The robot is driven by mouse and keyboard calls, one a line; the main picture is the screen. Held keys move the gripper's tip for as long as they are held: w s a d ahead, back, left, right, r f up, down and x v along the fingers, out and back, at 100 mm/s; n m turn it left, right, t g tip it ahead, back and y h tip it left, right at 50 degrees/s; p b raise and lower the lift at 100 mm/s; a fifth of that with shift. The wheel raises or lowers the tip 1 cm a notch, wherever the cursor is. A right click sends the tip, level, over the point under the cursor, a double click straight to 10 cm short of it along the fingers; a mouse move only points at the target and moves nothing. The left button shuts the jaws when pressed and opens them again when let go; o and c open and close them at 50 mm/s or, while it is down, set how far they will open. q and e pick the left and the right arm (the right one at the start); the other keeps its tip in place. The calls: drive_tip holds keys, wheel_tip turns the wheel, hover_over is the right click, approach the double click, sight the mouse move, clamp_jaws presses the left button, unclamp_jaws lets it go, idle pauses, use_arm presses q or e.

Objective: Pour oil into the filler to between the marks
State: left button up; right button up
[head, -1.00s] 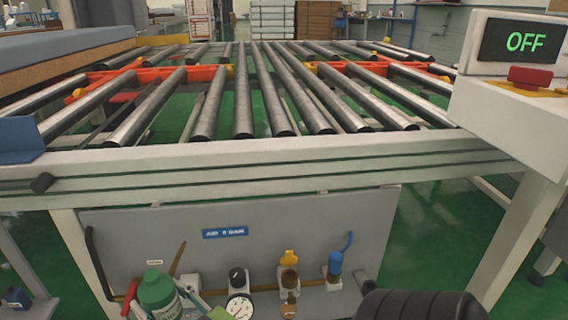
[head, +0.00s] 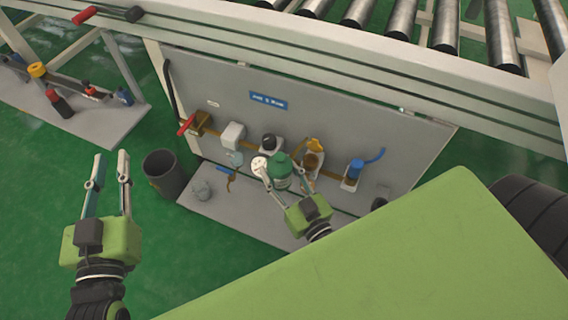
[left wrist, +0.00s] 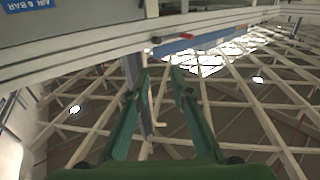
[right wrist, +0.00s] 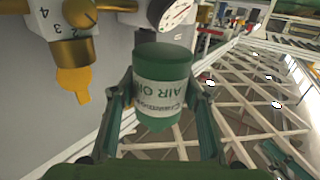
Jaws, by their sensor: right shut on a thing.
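The green oil bottle (head: 281,172) is held in my right gripper (head: 280,181), in front of the grey service panel. In the right wrist view the bottle (right wrist: 163,88) sits between the two fingers, its "AIR OIL" label upside down in that inverted picture. Any oil level or marks are too small to read. My left gripper (head: 110,158) is open and empty, left of the panel, also in the left wrist view (left wrist: 158,82).
A white gauge (head: 259,164), a black-knobbed regulator (head: 269,143) and a blue valve (head: 355,170) are on the panel. A dark bin (head: 163,173) stands at left. A shelf (head: 110,124) holds tools. The roller conveyor (head: 445,35) lies above.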

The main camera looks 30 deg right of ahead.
drive_tip(key=shift+s+d+f+h, duration=0.15)
drive_tip(key=shift+d+f+h, duration=0.2)
drive_tip(key=shift+d, duration=0.2)
drive_tip(key=shift+a+f+m, duration=0.15)
drive_tip(key=shift+m, duration=0.35)
drive_tip(key=shift+s+a+f+m+b, duration=0.15)
drive_tip(key=shift+a+m+b, duration=0.45)
drive_tip(key=shift+m, duration=0.4)
use_arm(q)
wheel_tip(320, 180, up, 8)
drive_tip(key=s+t+h, duration=0.2)
drive_tip(key=t, duration=0.2)
use_arm(e)
drive_tip(key=shift+s+a+m+g+b, duration=0.1)
drive_tip(key=shift+a+m+g+b, duration=0.1)
drive_tip(key=shift+m+g+b, duration=0.3)
drive_tip(key=shift+a+m+p, duration=0.15)
drive_tip(key=shift+m+p, duration=0.55)
drive_tip(key=shift+m, duration=0.1)
use_arm(q)
wheel_tip(320, 180, down, 7)
drive_tip(key=w+g+y, duration=0.1)
drive_tip(key=w+g, duration=0.1)
drive_tip(key=g, duration=0.1)
drive_tip(key=shift+d+r+g, duration=0.15)
drive_tip(key=shift+g, duration=0.15)
use_arm(e)
drive_tip(key=shift+a+m, duration=0.1)
drive_tip(key=shift+m, duration=0.3)
